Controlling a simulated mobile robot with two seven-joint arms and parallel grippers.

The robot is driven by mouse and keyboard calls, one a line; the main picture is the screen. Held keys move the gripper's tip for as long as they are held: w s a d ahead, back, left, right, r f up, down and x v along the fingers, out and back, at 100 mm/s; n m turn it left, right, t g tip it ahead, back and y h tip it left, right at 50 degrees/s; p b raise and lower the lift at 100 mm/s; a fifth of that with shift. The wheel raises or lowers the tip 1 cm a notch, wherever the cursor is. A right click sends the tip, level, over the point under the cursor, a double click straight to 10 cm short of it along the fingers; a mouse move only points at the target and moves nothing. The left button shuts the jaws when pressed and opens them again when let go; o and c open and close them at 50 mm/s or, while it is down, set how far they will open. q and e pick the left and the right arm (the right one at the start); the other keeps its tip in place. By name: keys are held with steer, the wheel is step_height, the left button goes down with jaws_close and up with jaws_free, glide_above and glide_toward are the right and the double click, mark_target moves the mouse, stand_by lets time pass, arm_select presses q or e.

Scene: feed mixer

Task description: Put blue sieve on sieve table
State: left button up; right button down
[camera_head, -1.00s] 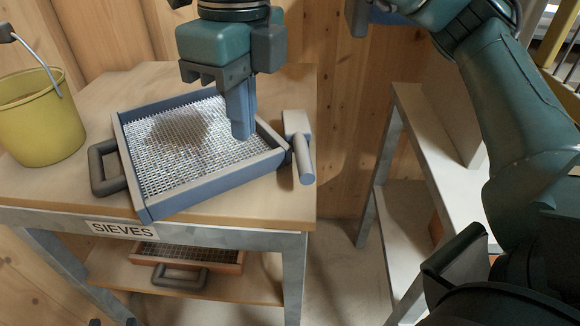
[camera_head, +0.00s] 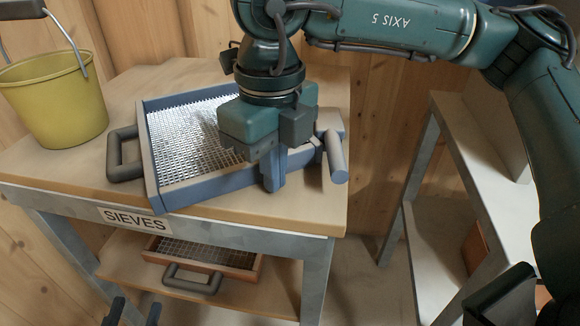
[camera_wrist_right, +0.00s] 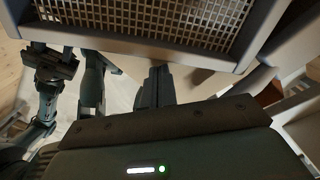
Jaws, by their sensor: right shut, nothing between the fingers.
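The blue sieve (camera_head: 190,143) lies flat on the wooden top of the sieve table (camera_head: 110,188), which carries a "SIEVES" label. Its grey handle (camera_head: 124,154) points left and another grey handle (camera_head: 335,157) is at its right. My right gripper (camera_head: 274,180) is shut and empty, pointing down at the sieve's front right wall; whether it touches is unclear. It hides the sieve's right part. In the right wrist view the shut fingers (camera_wrist_right: 160,84) are just outside the sieve's rim (camera_wrist_right: 150,46). My left gripper (camera_head: 134,314) is low at the bottom edge, fingers apart.
A yellow bucket (camera_head: 55,98) stands on the table's left. An orange-framed sieve (camera_head: 205,253) lies on the lower shelf. A wooden wall is behind the table. Another shelf unit (camera_head: 470,150) stands at the right, with a floor gap between.

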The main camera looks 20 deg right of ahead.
steer(key=shift+w+a, duration=0.25)
steer(key=shift+w, duration=0.25)
steer(key=shift+w+a, duration=0.4)
steer(key=shift+w, duration=0.4)
steer(key=shift+w+a, duration=0.35)
steer(key=shift+w, duration=0.4)
steer(key=shift+s, duration=0.1)
